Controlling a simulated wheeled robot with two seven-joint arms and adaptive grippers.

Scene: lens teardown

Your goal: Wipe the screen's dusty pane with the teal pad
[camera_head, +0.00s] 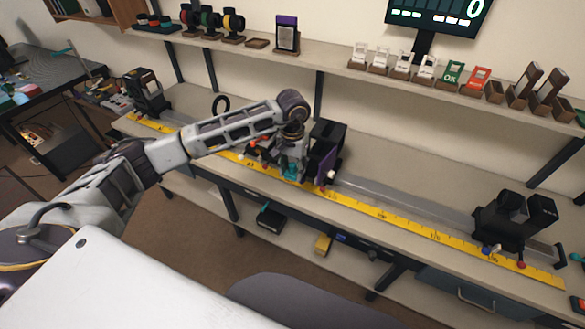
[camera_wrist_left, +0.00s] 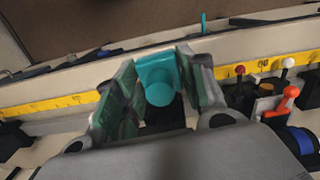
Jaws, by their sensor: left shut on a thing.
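My left gripper (camera_head: 291,168) is shut on the teal pad (camera_wrist_left: 160,82), which sits between its two fingers in the left wrist view. In the head view a bit of the teal pad (camera_head: 290,174) shows below the gripper, above the yellow scale. A dark upright unit with a purple panel (camera_head: 323,162), which looks like the screen, stands on the rail just right of the gripper. Its panel is seen nearly edge-on, so the dust on its pane cannot be made out. I cannot tell whether the pad touches it. My right gripper is not in view.
A long rail with a yellow scale (camera_head: 380,211) runs along the bench. Black units stand at its left (camera_head: 146,92) and right (camera_head: 512,222) ends. A holder with red, white and orange knobs (camera_wrist_left: 268,98) is close beside the gripper. The rail's middle right is clear.

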